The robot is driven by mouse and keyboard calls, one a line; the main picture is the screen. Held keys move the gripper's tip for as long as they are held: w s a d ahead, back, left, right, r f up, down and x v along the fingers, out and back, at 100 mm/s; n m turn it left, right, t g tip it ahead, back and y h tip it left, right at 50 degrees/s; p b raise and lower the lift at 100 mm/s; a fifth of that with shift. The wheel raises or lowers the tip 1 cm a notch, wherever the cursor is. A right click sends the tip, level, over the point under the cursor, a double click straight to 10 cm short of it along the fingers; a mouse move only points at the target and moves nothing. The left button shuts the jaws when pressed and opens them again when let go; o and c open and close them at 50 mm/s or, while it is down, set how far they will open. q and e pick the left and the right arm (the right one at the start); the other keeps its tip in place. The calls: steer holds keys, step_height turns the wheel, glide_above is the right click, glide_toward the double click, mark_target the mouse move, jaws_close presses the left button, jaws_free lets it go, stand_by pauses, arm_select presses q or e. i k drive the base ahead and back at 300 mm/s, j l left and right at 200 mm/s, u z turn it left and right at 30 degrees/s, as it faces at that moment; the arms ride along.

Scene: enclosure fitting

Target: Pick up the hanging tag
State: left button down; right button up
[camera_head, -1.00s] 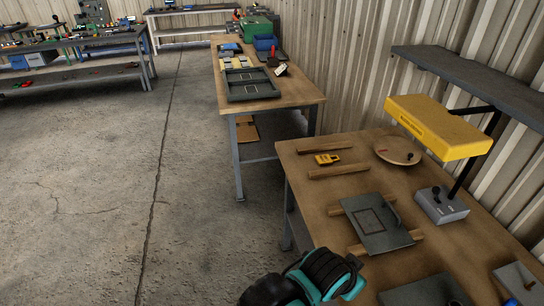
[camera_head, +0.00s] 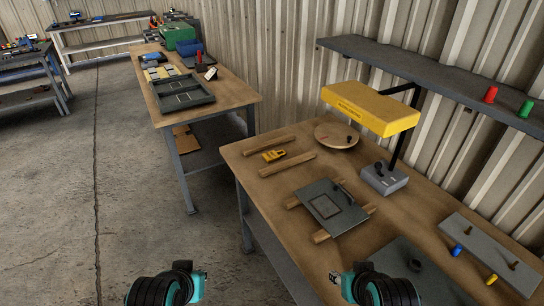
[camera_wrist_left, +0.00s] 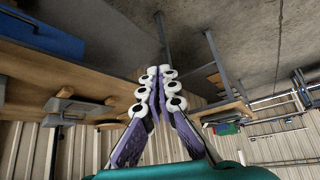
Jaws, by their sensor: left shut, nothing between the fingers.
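A small yellow piece with dark marks, which looks like the hanging tag (camera_head: 273,155), lies flat on the near wooden table, between two wooden strips (camera_head: 287,166). My left gripper (camera_wrist_left: 158,80) shows in the left wrist view, fingers together with nothing between them. It is in the air, apart from the tag. In the head view, only dark and turquoise parts of my arms show at the bottom edge. The fingers of my right gripper are hidden from view. I cannot make out the tag in the left wrist view.
The near table (camera_head: 247,185) also holds a grey plate (camera_head: 326,204) on wooden strips, a round wooden disc (camera_head: 337,134), a yellow-headed lamp (camera_head: 370,108) and a grey board (camera_head: 491,252) with coloured pegs. A grey shelf (camera_head: 430,77) overhangs the back. Bare floor lies left.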

mark_target(271, 155)
steer(key=z, duration=0.35)
steer(key=i+j+z, duration=0.15)
steer(key=z, duration=0.6)
steer(key=i+j+z, duration=0.2)
steer(key=j, duration=0.2)
steer(key=j+z, duration=0.15)
steer(key=j, duration=0.2)
steer(key=i+j+z, duration=0.2)
steer(key=j, duration=0.25)
steer(key=j+z, duration=0.2)
steer(key=j, duration=0.55)
steer(key=i+j, duration=0.15)
steer(key=j, duration=0.2)
